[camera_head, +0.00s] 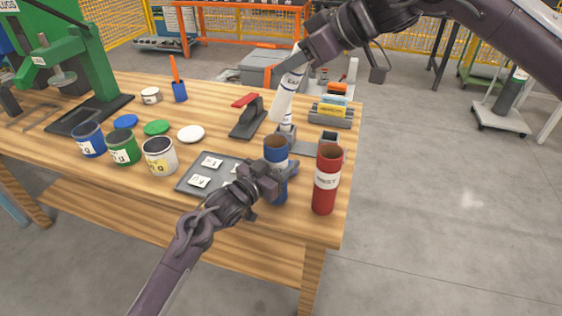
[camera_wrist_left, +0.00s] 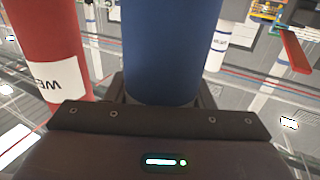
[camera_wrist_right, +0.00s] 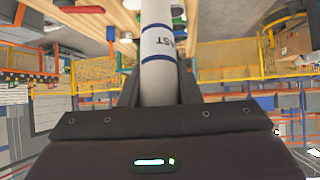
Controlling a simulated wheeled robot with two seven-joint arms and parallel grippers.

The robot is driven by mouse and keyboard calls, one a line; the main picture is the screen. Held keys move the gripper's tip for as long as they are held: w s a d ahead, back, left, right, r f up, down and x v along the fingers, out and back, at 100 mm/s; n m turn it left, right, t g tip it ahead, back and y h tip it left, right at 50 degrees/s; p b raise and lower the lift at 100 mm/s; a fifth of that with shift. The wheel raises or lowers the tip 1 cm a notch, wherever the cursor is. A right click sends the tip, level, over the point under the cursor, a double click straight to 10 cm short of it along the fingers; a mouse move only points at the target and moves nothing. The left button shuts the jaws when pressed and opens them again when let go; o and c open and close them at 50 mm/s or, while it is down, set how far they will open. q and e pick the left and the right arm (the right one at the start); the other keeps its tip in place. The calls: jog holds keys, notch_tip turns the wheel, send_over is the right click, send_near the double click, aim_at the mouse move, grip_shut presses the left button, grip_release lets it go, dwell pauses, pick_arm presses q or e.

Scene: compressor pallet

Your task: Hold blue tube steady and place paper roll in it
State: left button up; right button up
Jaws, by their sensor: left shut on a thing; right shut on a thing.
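The blue tube (camera_head: 276,151) stands upright near the right front corner of the table. My left gripper (camera_head: 285,172) is shut around its middle; the tube also fills the left wrist view (camera_wrist_left: 170,50). The paper roll (camera_head: 284,101) is white with dark blue bands and lettering. My right gripper (camera_head: 298,58) is shut on its upper part and holds it tilted, its lower end toward the lower left, above and behind the blue tube and apart from it. The roll also shows in the right wrist view (camera_wrist_right: 159,55).
A red tube (camera_head: 326,180) stands just right of the blue tube. A grey tray with cards (camera_head: 192,192), a red-handled stapler-like tool (camera_head: 247,118) and a card holder (camera_head: 331,116) are close by. Blue, green and white cans (camera_head: 160,157) stand at the left.

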jog(key=shift+f, duration=4.15)
jog(key=o, duration=1)
jog(key=shift+o, duration=0.2)
jog(key=v, duration=1.2)
pick_arm(q)
jog(key=o, duration=1)
jog(key=shift+o, duration=0.2)
